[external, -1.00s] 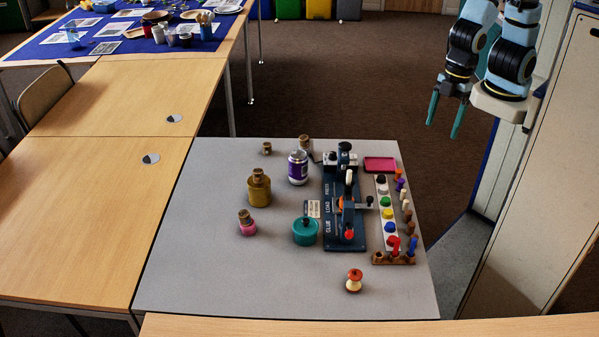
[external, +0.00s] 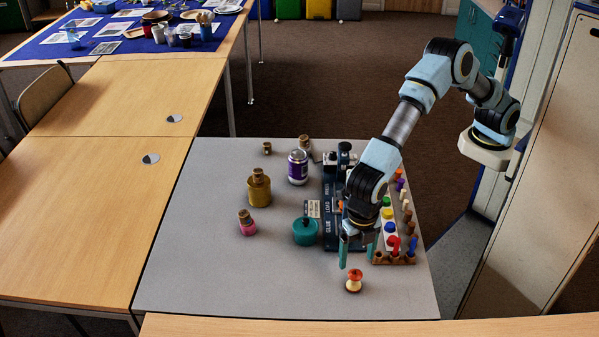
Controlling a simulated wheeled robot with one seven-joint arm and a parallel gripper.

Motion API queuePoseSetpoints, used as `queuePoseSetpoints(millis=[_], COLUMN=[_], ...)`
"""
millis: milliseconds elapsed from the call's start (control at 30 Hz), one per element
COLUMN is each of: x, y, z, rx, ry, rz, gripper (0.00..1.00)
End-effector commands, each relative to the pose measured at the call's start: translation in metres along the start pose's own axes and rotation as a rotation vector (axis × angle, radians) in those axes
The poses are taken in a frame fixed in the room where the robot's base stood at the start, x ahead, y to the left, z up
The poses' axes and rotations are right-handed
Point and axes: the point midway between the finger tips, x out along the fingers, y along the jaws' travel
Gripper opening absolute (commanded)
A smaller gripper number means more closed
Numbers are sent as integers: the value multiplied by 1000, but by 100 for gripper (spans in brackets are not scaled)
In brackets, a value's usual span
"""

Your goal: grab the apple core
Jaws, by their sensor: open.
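The apple core (external: 353,281) stands upright on the grey table mat (external: 230,285) near its front right. It has a red top, a pale narrow waist and a wider base. My gripper (external: 356,262) is open and points down, its teal fingers just behind and above the apple core. One finger shows to the left of the core's top and the other further right. I cannot tell how high the fingertips are above the table. Nothing is seen between the fingers.
A dark blue press (external: 330,235) stands behind my gripper, partly hidden by my arm. To its right is a rack of coloured pegs (external: 389,242). A teal pot (external: 305,232), pink bottle (external: 247,224), mustard bottle (external: 259,190) and purple-white can (external: 298,168) stand left. The front left is clear.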

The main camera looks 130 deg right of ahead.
Motion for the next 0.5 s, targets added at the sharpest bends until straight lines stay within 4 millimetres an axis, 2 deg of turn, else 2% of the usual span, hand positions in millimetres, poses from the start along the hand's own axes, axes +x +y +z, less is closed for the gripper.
queuePoseSetpoints(millis=[200,500], x=[32,57], y=[-1,-4], z=[0,1], rx=[1,2], ry=[-1,-2], rz=[-2,-4], gripper=[82,82])
